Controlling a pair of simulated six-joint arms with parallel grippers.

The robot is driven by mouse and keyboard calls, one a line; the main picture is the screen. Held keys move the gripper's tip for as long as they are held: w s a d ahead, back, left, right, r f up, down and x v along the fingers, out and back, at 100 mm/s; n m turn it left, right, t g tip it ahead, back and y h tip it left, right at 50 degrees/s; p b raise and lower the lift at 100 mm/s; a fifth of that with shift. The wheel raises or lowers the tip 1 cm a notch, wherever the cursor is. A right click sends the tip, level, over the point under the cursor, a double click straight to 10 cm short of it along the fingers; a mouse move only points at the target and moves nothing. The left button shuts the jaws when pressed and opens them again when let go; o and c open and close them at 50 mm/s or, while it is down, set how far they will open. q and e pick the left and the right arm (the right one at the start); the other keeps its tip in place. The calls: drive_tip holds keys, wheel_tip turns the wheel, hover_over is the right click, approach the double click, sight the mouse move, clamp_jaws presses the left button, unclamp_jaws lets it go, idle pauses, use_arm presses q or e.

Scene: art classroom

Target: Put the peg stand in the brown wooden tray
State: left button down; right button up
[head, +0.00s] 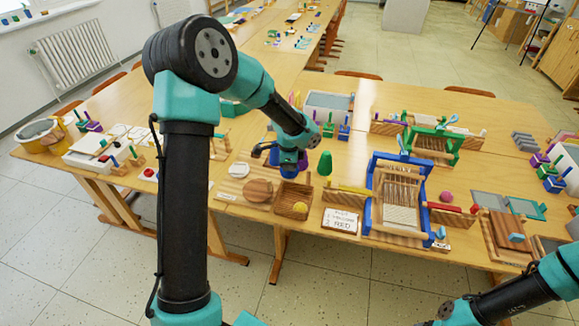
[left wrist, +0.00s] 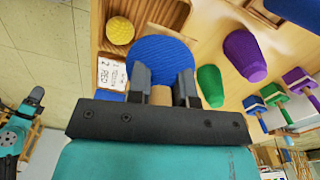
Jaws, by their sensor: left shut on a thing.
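My left gripper (head: 286,158) is shut on a light wooden post of the peg stand. In the left wrist view the post shows between the fingers (left wrist: 160,92), with the stand's round blue base (left wrist: 160,58) beyond it. In the head view the stand shows as a small blue shape (head: 289,172) under the gripper, partly hidden. The brown wooden tray (head: 285,208) is just in front of the gripper on the table, with a yellow ball (head: 300,207) in it. My right arm enters at the lower right, and its gripper is not visible.
A green cone (head: 325,163) stands right of the gripper. A purple piece (left wrist: 245,56) shows in the left wrist view. A lettered card (head: 340,220) and a blue loom frame (head: 400,195) are right of the tray. A round wooden disc (head: 258,190) lies left of it.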

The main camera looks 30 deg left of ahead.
use_arm(q)
drive_tip(key=shift+f, duration=2.25)
drive_tip(key=shift+f, duration=3.15)
idle(1.3)
drive_tip(key=c, duration=0.9)
unclamp_jaws()
drive_tip(key=shift+c, duration=0.2)
drive_tip(key=shift+r, duration=0.1)
